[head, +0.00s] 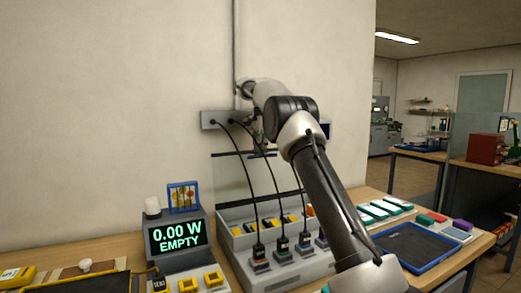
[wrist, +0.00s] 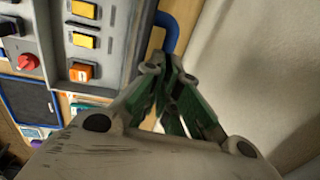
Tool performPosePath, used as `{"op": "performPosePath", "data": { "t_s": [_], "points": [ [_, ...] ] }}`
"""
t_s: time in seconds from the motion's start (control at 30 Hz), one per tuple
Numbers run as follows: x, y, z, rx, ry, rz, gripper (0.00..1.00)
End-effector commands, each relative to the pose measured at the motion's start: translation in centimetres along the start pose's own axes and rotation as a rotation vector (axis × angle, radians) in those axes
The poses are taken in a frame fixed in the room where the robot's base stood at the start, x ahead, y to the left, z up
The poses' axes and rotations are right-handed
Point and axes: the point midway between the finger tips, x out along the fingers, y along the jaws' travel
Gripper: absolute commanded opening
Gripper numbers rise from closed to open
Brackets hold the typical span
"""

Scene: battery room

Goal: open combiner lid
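The combiner is a grey box (head: 236,243) on the bench, with yellow blocks inside and black cables plugged in at its front. A clear panel with a dark top edge (head: 228,154), which looks like its lid, stands raised behind the box. My gripper (head: 262,153) is at that top edge, partly hidden by my arm. In the wrist view my gripper (wrist: 167,68) has its green-padded fingers close together beside a blue curved bar (wrist: 172,32). I cannot tell whether they grip the bar. The box (wrist: 115,45) shows there with yellow blocks and an orange switch (wrist: 81,72).
A display (head: 178,236) reading 0.00 W EMPTY stands left of the box. A grey wall unit (head: 214,120) feeds the cables above. A blue-rimmed tray (head: 452,263) and teal-and-white blocks (head: 372,212) lie to the right. The wall is close behind the bench.

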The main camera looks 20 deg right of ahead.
Motion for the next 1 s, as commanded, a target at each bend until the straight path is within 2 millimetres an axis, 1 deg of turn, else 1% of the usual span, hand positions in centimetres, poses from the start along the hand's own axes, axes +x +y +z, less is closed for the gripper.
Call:
{"op": "performPosePath", "data": {
  "t_s": [0.03, 0.27, 0.3, 0.4, 0.47, 0.57, 1.0],
  "points": [
    [2.30, 0.64, 0.24, -0.002, -0.013, 0.055, 0.00],
    [2.30, 0.64, 0.24, -0.002, -0.013, 0.055, 0.00],
    [2.30, 0.64, 0.24, -0.002, -0.013, 0.055, 0.09],
    [2.30, 0.64, 0.24, -0.002, -0.013, 0.055, 0.25],
    [2.30, 0.64, 0.24, -0.002, -0.013, 0.055, 0.26],
    [2.31, 0.65, 0.24, -0.002, -0.013, 0.055, 0.33],
    [1.94, 0.51, 0.15, -0.001, -0.009, 0.045, 0.33]
  ]
}}
